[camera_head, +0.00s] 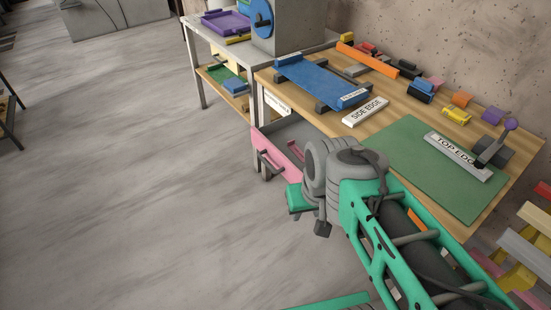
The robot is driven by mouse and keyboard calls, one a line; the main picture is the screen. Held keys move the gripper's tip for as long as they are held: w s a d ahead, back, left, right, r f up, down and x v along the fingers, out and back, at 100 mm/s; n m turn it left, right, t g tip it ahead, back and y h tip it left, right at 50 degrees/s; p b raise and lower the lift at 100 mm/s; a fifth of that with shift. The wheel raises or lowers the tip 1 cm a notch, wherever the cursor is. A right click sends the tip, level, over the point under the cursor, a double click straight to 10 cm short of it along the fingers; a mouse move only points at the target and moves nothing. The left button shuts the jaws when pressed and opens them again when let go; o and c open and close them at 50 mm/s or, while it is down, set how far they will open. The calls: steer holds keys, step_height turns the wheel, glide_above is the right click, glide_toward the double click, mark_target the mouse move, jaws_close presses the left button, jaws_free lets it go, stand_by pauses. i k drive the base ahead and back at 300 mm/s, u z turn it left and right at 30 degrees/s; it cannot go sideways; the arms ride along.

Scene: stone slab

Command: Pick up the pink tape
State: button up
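A small pink item (437,83) stands near the back of the wooden worktable, among several small coloured holders. It may be the pink tape, but it is too small to tell for sure. My arm reaches in from the lower right, in front of the table. Its grey joint and a small green part are at the front of the table, well apart from the pink item. My gripper's fingers cannot be made out clearly, and nothing is visibly held.
A green mat (425,160) bears a "TOP EDGE" bar (455,152) with a purple-knobbed lever. A "SIDE EDGE" block (365,111) and a blue slab (318,82) lie to the left. A pink drawer-like front (279,146) is below the table edge. Open floor lies left.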

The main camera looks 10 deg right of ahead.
mark_target(291, 143)
steer(key=u, duration=0.25)
steer(key=k, duration=0.2)
steer(key=z, duration=0.65)
steer(key=i, duration=1.05)
steer(key=u, duration=0.4)
